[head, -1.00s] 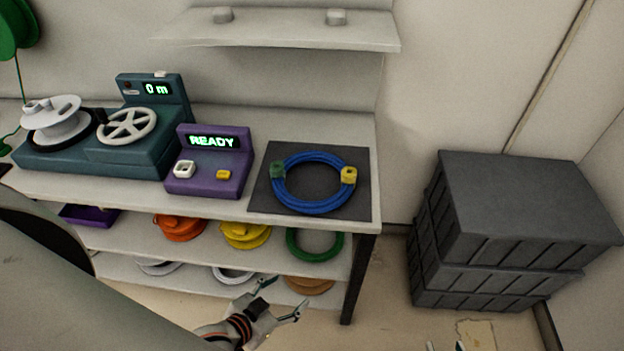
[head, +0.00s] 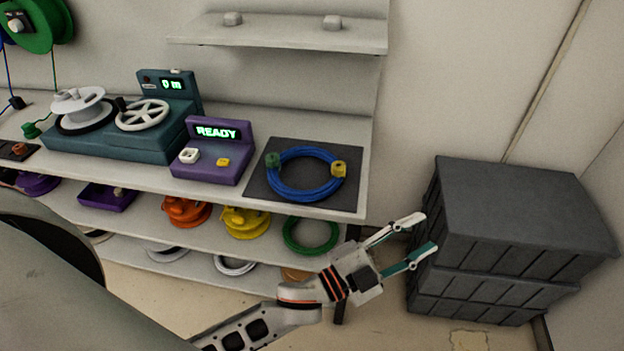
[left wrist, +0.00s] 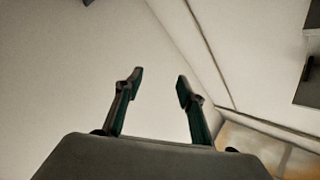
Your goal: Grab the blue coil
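The blue coil (head: 305,192) lies flat on a dark square mat (head: 348,203) at the right end of the workbench. It has a green connector (head: 272,160) on its left and a yellow connector (head: 339,169) on its right. My left gripper (head: 421,235) is open and empty, in front of and to the right of the bench corner, apart from the coil. My right gripper is not in view.
A purple READY box (head: 212,152) and a teal winding machine (head: 125,133) stand left of the mat. Stacked dark crates (head: 515,225) stand on the floor at right. A wall shelf (head: 280,33) hangs above. Lower shelves hold several spools and coils, including a green coil (head: 310,235).

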